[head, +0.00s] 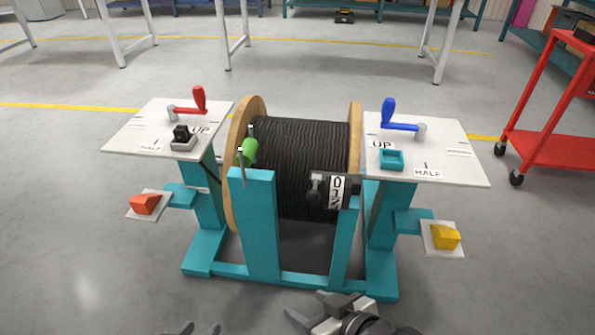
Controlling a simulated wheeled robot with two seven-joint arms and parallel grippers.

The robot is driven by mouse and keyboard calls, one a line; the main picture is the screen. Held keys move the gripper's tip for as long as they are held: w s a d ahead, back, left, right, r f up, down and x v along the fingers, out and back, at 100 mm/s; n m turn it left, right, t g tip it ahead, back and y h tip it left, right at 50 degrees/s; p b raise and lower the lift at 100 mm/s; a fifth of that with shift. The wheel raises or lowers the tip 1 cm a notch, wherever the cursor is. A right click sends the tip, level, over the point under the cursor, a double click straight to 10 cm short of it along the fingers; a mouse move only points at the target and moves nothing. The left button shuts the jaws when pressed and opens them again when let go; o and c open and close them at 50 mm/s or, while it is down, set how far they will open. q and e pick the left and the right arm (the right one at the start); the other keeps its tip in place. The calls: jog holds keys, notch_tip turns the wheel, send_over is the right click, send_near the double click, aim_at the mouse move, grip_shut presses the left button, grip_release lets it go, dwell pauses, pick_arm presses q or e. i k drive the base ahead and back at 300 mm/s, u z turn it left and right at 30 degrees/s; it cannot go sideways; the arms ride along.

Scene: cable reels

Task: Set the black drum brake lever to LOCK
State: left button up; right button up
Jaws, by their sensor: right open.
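The black drum (305,160), a reel of black cable between wooden flanges, sits in a teal stand. A green-handled lever (248,152) is at its left flange. A black block with a grey knob (316,187) and a scale plate (338,190) is at its front right. A red lever (198,100) and a blue lever (398,118) stand on the side panels. No LOCK label is readable, and I cannot tell which lever is the brake. My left gripper (197,329) shows only spread tips at the bottom edge. My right gripper (312,309) is open and empty, in front of the stand.
White panels (450,150) flank the drum, with a black switch (181,134) left and a teal square part (391,159) right. Orange (145,204) and yellow (444,237) pedals stick out low. A red cart (550,145) stands at right. The floor in front is clear.

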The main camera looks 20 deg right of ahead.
aim_at(314, 195)
jog(key=u, duration=0.1)
jog(key=k, duration=0.45)
jog(key=z, duration=1.15)
jog(key=i, duration=0.8)
jog(key=u, duration=1.95)
